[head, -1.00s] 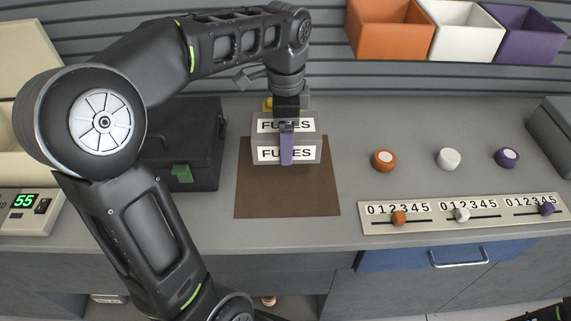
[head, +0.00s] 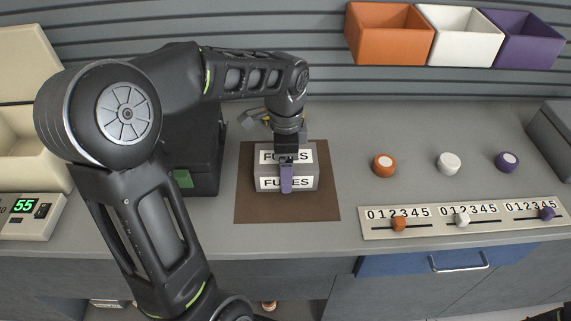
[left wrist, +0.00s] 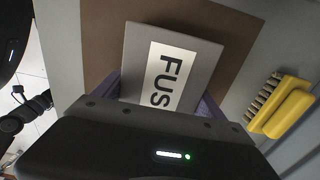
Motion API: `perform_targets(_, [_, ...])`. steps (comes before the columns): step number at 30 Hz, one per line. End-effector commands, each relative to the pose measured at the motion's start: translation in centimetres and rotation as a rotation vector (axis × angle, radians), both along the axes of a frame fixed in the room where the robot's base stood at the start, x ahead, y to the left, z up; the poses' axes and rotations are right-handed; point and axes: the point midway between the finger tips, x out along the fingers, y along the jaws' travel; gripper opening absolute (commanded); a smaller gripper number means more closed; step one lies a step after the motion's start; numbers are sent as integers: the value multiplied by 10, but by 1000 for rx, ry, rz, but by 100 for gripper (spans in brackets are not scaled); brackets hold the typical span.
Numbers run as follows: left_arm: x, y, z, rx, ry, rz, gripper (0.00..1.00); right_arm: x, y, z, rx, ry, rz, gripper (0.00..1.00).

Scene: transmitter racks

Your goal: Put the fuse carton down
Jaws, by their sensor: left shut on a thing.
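The fuse carton (head: 267,182) is a grey box with white "FUSES" labels on its top and front. It is at the brown mat (head: 288,212) on the counter, over the mat's middle; I cannot tell whether its base touches the mat. My left gripper (head: 287,175) is shut on the carton from above, one purple finger pad across its front. In the left wrist view the carton (left wrist: 190,62) sits between the purple fingers, with the brown mat (left wrist: 105,30) behind it. My right gripper is not in view.
A yellow brush (left wrist: 285,105) lies beside the mat. A black case (head: 205,150) stands left of the mat. Orange, white and purple knobs (head: 448,160) and a slider panel (head: 465,216) are on the right. Orange, white and purple bins (head: 388,35) hang on the wall.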

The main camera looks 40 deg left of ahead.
Motion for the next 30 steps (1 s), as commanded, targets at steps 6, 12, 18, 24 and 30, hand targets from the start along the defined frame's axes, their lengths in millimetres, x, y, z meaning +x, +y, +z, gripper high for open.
perform_targets(6, [1,0,0,0,-2,0,15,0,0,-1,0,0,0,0])
perform_targets(12, [0,0,-2,0,0,0,90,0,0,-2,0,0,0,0])
perform_targets(18, [0,0,-2,1,-1,0,100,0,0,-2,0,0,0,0])
perform_targets(24, [0,0,-1,1,-1,0,100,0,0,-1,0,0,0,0])
perform_targets(30, [1,0,15,2,-4,0,100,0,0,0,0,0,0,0])
